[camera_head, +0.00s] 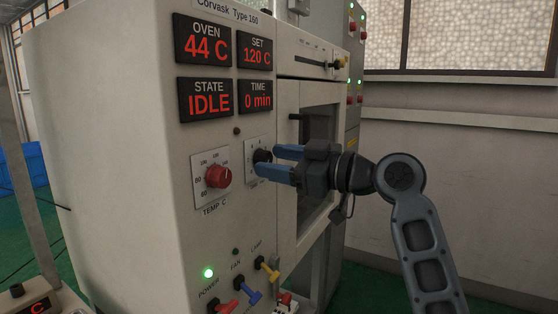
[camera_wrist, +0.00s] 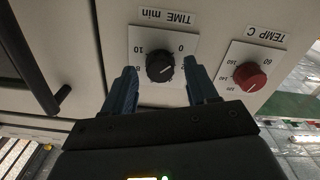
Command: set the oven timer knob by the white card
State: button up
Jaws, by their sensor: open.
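The black timer knob (camera_wrist: 160,66) sits on a white dial plate labelled TIME min, seen upside down in the wrist view. In the head view the knob (camera_head: 262,156) is partly hidden by my gripper. My gripper (camera_head: 275,162) is open, its blue fingers pointing at the panel. In the wrist view the fingers of my gripper (camera_wrist: 160,80) stand on either side of the knob, apart from it. The TIME display (camera_head: 258,96) reads 0 min. I cannot make out a white card with a setting in either view.
The red TEMP C knob (camera_head: 218,177) is beside the timer. Displays show OVEN 44 C, SET 120 C and STATE IDLE (camera_head: 207,98). A green POWER lamp (camera_head: 208,273) is lit above red, blue and yellow switches. The oven door handle (camera_wrist: 42,70) is beside the timer plate.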

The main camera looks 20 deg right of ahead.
jog(key=shift+c, duration=0.2)
jog(key=c, duration=1)
jog(key=shift+m, duration=0.3)
jog(key=m+p, duration=0.3)
jog(key=m, duration=0.1)
jog(key=shift+r+m, duration=0.15)
jog(key=shift+m, duration=0.15)
jog(key=m+p, duration=0.3)
jog(key=m, duration=0.2)
jog(key=shift+m+p, duration=0.3)
jog(key=m+p, duration=0.3)
jog(key=m, duration=0.1)
jog(key=shift+m+p, duration=0.3)
jog(key=shift+m, duration=2.2)
